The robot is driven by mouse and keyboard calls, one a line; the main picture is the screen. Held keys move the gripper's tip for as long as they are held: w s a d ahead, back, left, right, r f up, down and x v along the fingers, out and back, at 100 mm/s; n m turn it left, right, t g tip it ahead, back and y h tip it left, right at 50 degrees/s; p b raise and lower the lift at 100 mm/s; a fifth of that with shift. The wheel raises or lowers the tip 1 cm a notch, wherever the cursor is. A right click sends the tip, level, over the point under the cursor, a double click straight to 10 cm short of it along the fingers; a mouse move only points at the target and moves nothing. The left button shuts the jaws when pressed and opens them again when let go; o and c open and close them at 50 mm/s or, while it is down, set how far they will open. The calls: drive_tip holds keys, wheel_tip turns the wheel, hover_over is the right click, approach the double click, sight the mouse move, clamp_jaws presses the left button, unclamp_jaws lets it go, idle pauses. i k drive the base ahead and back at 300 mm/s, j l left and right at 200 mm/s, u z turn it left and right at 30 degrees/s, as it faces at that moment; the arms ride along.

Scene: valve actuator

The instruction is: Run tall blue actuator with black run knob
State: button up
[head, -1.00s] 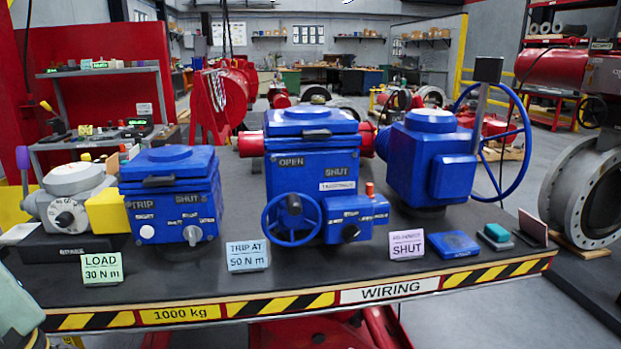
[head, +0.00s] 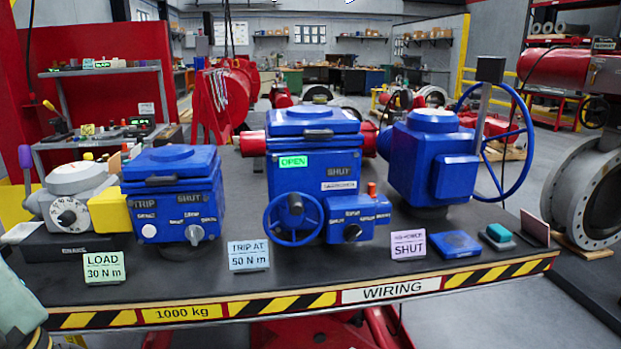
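The tall blue actuator (head: 310,165) stands at the middle of the bench. Its OPEN sign (head: 293,161) is lit green, and the SHUT sign (head: 345,170) beside it is dark. A blue handwheel (head: 276,232) is on its lower front. A small blue control box (head: 372,222) juts out at its lower right. The black run knob (head: 352,232) is on that box's front, and a small orange-red piece (head: 372,188) stands on top. The knob's pointer setting is too small to read. My gripper is not in view, and nothing touches the actuator.
A shorter blue actuator (head: 172,185) and a grey dial unit (head: 75,185) stand left. Another blue actuator (head: 425,160) with a large handwheel stands right. Cards reading LOAD 30 N m (head: 103,267), TRIP AT 50 N m (head: 248,256) and SHUT (head: 407,245) line the front.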

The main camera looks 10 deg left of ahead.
sight(352, 232)
drive_tip(key=k+z, duration=0.1)
drive_tip(key=z, duration=0.25)
drive_tip(key=k+z, duration=0.15)
drive_tip(key=z, duration=0.2)
drive_tip(key=k+l+z, duration=0.1)
drive_tip(key=z, duration=0.25)
